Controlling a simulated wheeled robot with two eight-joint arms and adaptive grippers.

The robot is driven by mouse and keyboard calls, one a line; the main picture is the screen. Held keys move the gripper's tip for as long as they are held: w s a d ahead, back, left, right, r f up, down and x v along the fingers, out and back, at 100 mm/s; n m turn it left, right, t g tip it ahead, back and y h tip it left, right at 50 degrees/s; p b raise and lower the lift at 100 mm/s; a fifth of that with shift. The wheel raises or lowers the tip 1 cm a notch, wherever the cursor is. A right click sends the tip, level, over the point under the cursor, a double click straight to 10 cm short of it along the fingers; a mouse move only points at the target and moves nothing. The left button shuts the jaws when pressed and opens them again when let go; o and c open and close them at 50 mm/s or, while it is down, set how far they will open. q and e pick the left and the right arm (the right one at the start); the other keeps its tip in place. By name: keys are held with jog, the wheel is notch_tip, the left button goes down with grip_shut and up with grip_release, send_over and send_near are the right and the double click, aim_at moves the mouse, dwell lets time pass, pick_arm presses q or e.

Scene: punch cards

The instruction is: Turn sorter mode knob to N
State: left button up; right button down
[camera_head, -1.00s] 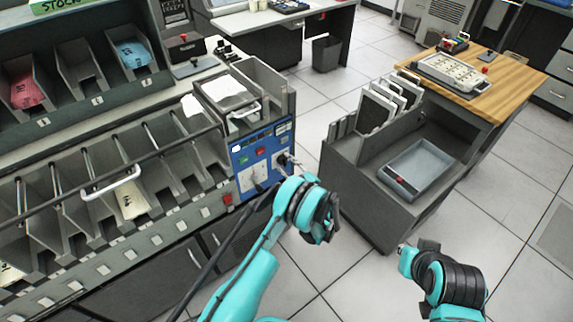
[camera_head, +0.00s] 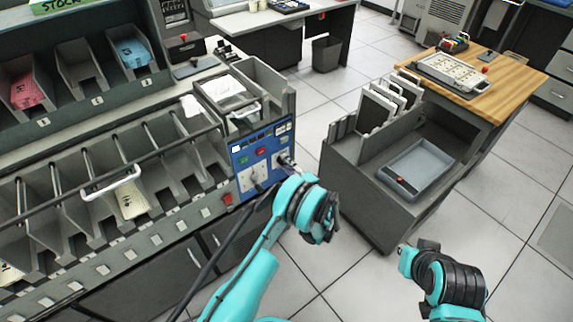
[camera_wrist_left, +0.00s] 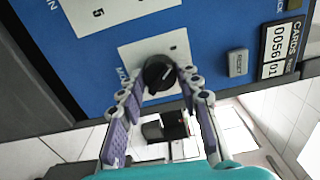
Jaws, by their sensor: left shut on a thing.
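The sorter's blue control panel (camera_head: 250,163) is on the right end of the machine. In the left wrist view, a round black knob (camera_wrist_left: 158,73) with a pale pointer line sits on a white plate (camera_wrist_left: 133,53) on this panel. My left gripper (camera_wrist_left: 160,80) is shut on the knob, a finger on each side of its rim. In the head view, my left gripper is small at the panel's right side, and my forearm and wrist partly cover it. A second white plate marked 5 (camera_wrist_left: 98,13) lies beside it. My right arm shows at the lower right; its gripper is not seen.
A grey RESET button (camera_wrist_left: 237,62) and a card counter (camera_wrist_left: 281,48) are near the knob. The sorter's pockets (camera_head: 85,205) stretch left. A grey cart with a tray (camera_head: 421,168) stands to the right, across a strip of open floor.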

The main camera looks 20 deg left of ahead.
pick_arm(q)
jog(key=shift+n, duration=0.4)
jog(key=o, duration=1.2)
jog(key=shift+c, duration=0.2)
jog(key=v, duration=1.2)
